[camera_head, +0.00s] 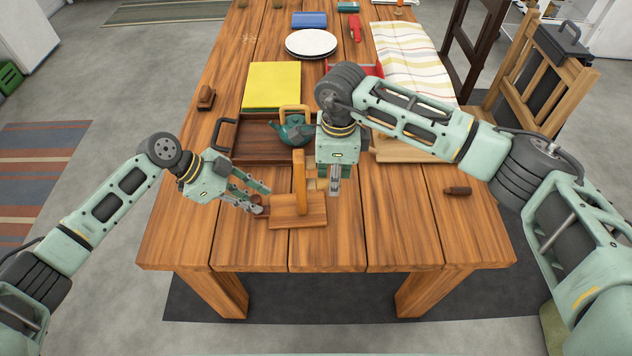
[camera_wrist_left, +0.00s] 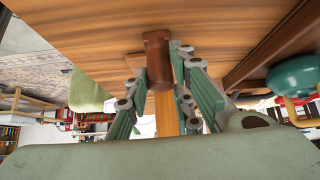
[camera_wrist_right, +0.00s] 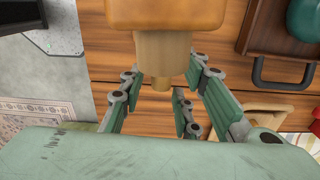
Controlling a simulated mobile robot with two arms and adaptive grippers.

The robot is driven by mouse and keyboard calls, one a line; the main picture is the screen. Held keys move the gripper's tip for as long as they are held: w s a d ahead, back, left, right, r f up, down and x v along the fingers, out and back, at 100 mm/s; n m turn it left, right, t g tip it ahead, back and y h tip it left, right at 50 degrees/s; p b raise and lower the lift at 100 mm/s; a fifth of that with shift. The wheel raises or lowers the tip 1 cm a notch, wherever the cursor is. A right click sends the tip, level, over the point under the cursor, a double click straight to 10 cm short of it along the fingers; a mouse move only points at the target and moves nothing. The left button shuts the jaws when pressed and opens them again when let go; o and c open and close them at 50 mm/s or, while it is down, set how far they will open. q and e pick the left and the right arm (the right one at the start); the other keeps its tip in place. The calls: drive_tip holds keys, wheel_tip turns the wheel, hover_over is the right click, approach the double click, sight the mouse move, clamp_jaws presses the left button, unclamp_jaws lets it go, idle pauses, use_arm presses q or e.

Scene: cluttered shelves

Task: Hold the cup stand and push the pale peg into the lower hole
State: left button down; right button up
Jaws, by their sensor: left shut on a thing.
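The wooden cup stand (camera_head: 284,219) has a flat base and an upright post (camera_head: 299,165) near the table's front edge. A pale peg (camera_head: 317,185) shows beside the post; a pale stepped piece, likely this peg, fills the top of the right wrist view (camera_wrist_right: 160,52). My right gripper (camera_head: 335,192) points down just right of it, its fingers apart around the narrow end. My left gripper (camera_head: 264,203) is shut on a dark brown peg (camera_wrist_left: 159,62) left of the base. I cannot tell whether that peg touches the stand. The lower hole is hidden.
A dark wooden tray (camera_head: 250,140) with a green teapot (camera_head: 294,131) stands behind the stand. A brown peg (camera_head: 457,191) lies to the right and another (camera_head: 206,97) at the left edge. The front right tabletop is mostly clear.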

drive_tip(key=shift+o, duration=0.4)
wheel_tip(320, 180, up, 12)
idle(0.4)
use_arm(q)
drive_tip(key=c, duration=1.4)
unclamp_jaws()
drive_tip(key=shift+c, duration=0.2)
